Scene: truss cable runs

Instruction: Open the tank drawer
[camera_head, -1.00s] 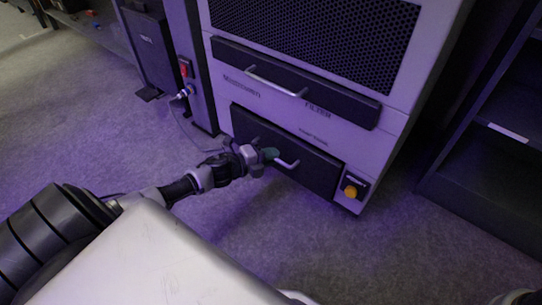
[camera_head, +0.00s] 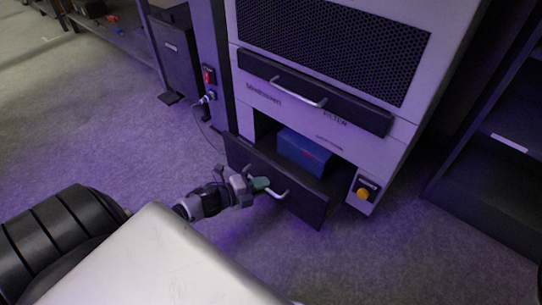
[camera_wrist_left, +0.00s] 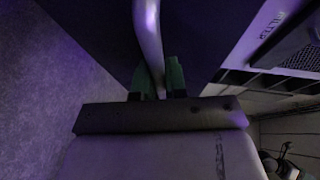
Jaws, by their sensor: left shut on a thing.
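The tank drawer (camera_head: 300,201) is the dark lower drawer of the white cabinet, and it stands pulled partly out. A blue box (camera_head: 304,152) shows in the opening behind its front panel. My left gripper (camera_head: 262,184) is shut on the drawer's curved metal handle (camera_head: 278,191). In the left wrist view the green fingertips (camera_wrist_left: 159,78) sit on both sides of the handle bar (camera_wrist_left: 149,38), against the dark drawer front (camera_wrist_left: 98,40). My right gripper is not in view.
The filter drawer (camera_head: 362,108) above is shut. A yellow button (camera_head: 363,194) is at the cabinet's lower right corner. A post with a red switch (camera_head: 209,75) and cable stands left. A dark shelf (camera_head: 490,150) stands right. Carpet in front is clear.

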